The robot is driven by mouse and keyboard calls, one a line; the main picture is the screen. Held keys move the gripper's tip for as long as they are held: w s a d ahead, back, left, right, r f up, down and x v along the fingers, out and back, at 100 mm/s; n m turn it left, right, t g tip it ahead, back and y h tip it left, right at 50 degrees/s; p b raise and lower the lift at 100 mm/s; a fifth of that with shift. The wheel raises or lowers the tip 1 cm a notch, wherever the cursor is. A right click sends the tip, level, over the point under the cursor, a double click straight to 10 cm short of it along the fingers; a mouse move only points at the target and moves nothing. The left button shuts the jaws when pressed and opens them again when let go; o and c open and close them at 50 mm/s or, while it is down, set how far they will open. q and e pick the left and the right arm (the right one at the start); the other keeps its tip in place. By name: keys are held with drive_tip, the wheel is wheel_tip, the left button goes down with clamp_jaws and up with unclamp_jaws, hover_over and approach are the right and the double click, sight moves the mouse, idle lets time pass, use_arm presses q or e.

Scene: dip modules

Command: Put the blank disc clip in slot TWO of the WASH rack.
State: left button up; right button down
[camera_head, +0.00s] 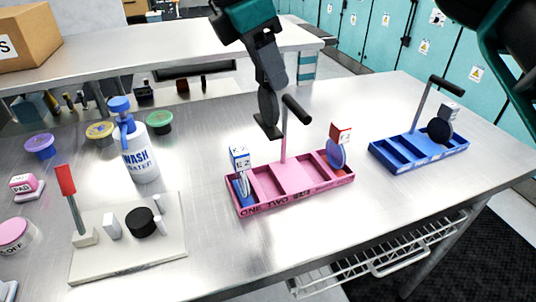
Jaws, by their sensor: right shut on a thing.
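My right gripper (268,82) comes down from the top middle, above the back of the pink rack. The second slot looks empty. My left gripper is out of view.
A WASH bottle (137,155) and a white board (125,255) are left.

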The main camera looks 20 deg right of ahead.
wheel_tip(320, 180, down, 15)
drive_tip(key=shift+b, duration=0.35)
drive_tip(key=shift+f, duration=0.15)
drive_tip(key=c, duration=0.6)
unclamp_jaws()
drive_tip(key=v, duration=1.2)
drive_tip(key=shift+r, duration=0.3)
